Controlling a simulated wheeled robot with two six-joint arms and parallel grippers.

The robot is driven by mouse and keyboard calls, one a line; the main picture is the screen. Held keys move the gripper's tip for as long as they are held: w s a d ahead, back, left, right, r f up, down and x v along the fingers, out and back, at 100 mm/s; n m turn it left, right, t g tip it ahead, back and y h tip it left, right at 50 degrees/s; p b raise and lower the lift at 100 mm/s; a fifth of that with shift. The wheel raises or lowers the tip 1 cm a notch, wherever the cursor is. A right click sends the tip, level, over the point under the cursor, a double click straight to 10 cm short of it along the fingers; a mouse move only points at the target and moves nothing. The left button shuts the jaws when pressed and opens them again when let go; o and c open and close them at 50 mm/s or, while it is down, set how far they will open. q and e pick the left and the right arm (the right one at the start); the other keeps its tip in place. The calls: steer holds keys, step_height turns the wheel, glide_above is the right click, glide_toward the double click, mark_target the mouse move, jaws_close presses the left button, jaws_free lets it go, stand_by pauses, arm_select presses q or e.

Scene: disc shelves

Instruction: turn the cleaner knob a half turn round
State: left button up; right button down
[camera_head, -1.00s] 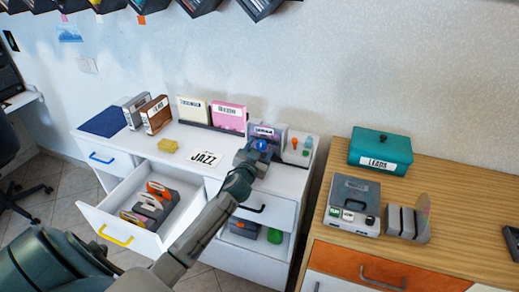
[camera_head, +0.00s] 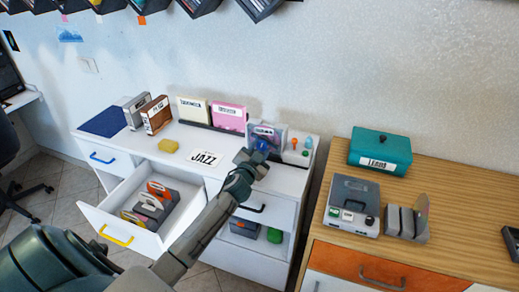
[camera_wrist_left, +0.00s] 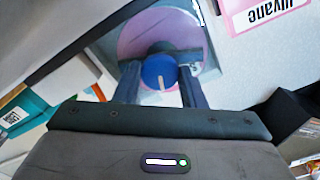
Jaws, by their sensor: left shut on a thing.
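The cleaner (camera_head: 268,131) is a grey upright box with a purple-pink disc on its front, standing at the right end of the white cabinet top. Its blue round knob (camera_wrist_left: 159,72) has a pale mark that points towards the lower edge of the left wrist view. My left gripper (camera_wrist_left: 160,77) is shut on the knob, one finger on each side of it. In the head view the gripper (camera_head: 256,155) reaches the cleaner's front and partly hides the knob. My right gripper is not in view.
Pink (camera_head: 229,116) and cream (camera_head: 192,109) cases stand left of the cleaner. Small bottles (camera_head: 295,144) stand at its right. An open drawer (camera_head: 121,234) holding discs lies below, left of my arm. A wooden-topped cabinet (camera_head: 440,196) stands to the right.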

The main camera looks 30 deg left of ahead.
arm_select(q)
steer(key=m, duration=0.3)
steer(key=shift+m+p, duration=0.4)
steer(key=m+p, duration=0.1)
steer(key=m, duration=0.4)
steer(key=shift+p, duration=0.3)
steer(key=m, duration=0.3)
steer(key=shift+p, duration=0.4)
steer(key=m+p, duration=0.1)
steer(key=m, duration=0.3)
steer(key=shift+m, duration=0.3)
steer(key=m+p, duration=0.2)
steer(key=m, duration=0.3)
steer(key=shift+m, duration=0.3)
steer(key=m+p, duration=0.1)
steer(key=m, duration=0.3)
steer(key=m+p, duration=0.1)
steer(key=m, duration=0.3)
steer(key=shift+f+m, duration=0.1)
steer(key=shift+m, duration=1.2)
